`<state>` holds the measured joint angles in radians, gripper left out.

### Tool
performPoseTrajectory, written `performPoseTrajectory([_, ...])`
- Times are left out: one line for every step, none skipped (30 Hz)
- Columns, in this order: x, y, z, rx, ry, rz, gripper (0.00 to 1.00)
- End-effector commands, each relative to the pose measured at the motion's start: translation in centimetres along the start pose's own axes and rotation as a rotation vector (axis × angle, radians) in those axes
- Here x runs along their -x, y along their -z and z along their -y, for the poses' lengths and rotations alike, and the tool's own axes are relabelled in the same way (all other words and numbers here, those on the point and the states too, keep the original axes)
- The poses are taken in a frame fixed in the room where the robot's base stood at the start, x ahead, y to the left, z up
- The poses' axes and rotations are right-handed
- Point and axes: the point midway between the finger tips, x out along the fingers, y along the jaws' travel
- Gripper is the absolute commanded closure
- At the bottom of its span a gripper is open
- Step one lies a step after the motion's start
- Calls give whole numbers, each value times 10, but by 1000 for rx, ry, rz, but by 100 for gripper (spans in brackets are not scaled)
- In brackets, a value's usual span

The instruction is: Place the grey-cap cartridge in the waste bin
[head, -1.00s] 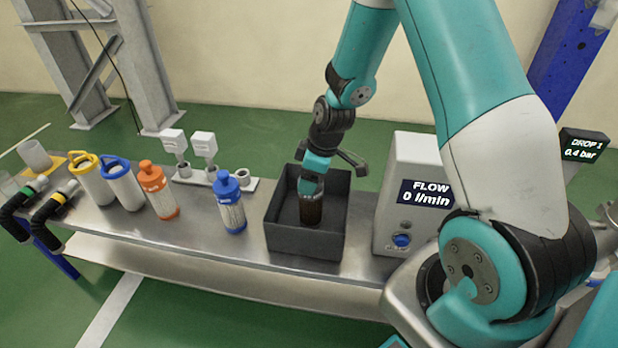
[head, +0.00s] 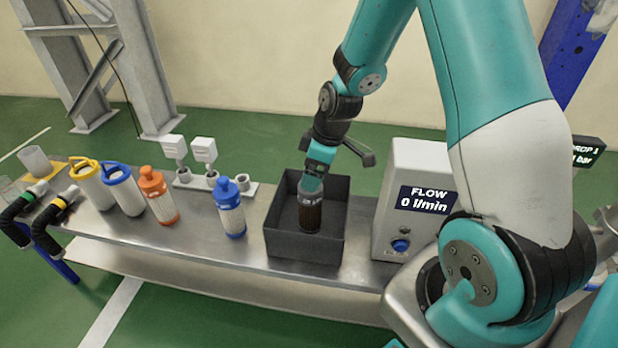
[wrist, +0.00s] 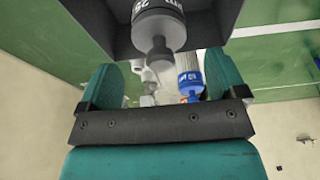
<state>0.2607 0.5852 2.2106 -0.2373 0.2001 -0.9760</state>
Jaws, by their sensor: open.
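The grey-cap cartridge (head: 311,216) stands roughly upright inside the dark open-topped waste bin (head: 268,243) on the bench. Its dark body shows in the head view, with its top partly covered by my gripper. In the wrist view, its grey cap and knob (wrist: 158,30) show at the top, within the bin's dark walls (wrist: 92,22). My gripper (head: 316,172) is just above the cartridge, over the bin. In the wrist view my gripper (wrist: 163,78) has its two teal fingers wide apart, and the cap lies beyond the fingertips with nothing gripped.
A grey flow unit (head: 412,172) stands close right of the bin. Left of it are a blue-cap cartridge (head: 230,210) and an orange-cap cartridge (head: 158,197). Blue-handled (head: 123,190) and yellow-handled (head: 92,185) containers stand farther left. Small white-topped fittings (head: 204,152) are behind.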

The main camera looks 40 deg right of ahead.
Motion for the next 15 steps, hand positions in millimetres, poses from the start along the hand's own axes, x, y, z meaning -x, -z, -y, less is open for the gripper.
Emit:
performPoseTrajectory([16, 1, -1, 0, -4, -3, 10])
performPoseTrajectory([23, 1, 0, 0, -4, -2, 10])
performPoseTrajectory([31, 1, 0, 0, -4, -3, 10])
performPoseTrajectory([38, 1, 0, 0, -3, -3, 10])
performPoseTrajectory([43, 1, 0, 0, -3, -2, 10])
performPoseTrajectory([51, 1, 0, 0, -3, -2, 10])
performPoseTrajectory([55, 1, 0, 0, -2, -2, 10])
performPoseTrajectory([60, 1, 0, 1, -3, -3, 10])
performPoseTrajectory([65, 1, 0, 1, -1, -2, 10])
performPoseTrajectory([68, 1, 0, 1, -1, -1, 10])
performPoseTrajectory([70, 1, 0, 0, -1, -1, 10])
performPoseTrajectory([73, 1, 0, 0, -1, -1, 10])
performPoseTrajectory([76, 2, 2, 0, 1, -2, 10])
performPoseTrajectory([78, 4, 5, -1, 4, -3, 10])
performPoseTrajectory([84, 9, 11, -4, 8, -7, 10])
